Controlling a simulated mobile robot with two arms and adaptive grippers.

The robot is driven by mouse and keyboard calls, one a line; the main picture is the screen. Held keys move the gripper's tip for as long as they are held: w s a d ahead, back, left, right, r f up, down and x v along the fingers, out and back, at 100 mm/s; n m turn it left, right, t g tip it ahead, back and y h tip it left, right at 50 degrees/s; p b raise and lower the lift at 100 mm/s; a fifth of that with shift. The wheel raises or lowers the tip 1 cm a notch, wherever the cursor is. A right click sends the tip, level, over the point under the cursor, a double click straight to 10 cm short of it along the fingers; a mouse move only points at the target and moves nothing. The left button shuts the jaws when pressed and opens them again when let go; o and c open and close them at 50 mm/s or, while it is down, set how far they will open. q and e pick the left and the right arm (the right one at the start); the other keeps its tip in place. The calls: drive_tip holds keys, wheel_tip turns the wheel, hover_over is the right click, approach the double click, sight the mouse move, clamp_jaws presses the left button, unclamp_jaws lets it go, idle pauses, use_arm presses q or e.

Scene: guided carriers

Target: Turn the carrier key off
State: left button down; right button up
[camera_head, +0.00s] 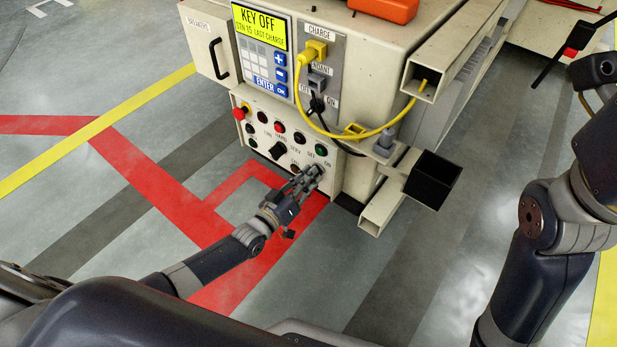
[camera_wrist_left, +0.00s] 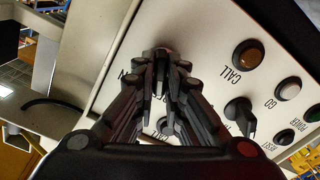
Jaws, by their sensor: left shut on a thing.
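The carrier (camera_head: 345,75) is a cream box with a button panel (camera_head: 258,128) on its near face. Its display (camera_head: 259,27) reads "KEY OFF" on yellow-green. My left gripper (camera_head: 311,173) is at the lower right of the panel, by the "OFF" and "ON" labels. In the left wrist view its fingers (camera_wrist_left: 163,62) close together at the panel. It is shut on the carrier key, which the fingers hide, so its angle cannot be told.
A black knob (camera_head: 278,150) and several round buttons sit beside the left gripper; the knob also shows in the left wrist view (camera_wrist_left: 240,117). A yellow cable (camera_head: 352,137) loops above. A black open box (camera_head: 433,180) juts out at right. The floor in front is clear.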

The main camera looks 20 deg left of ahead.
use_arm(q)
drive_tip(key=shift+n, duration=0.4)
drive_tip(key=c, duration=1.7)
unclamp_jaws()
drive_tip(key=shift+f, duration=0.1)
drive_tip(key=shift+o, duration=0.2)
drive_tip(key=v, duration=1.2)
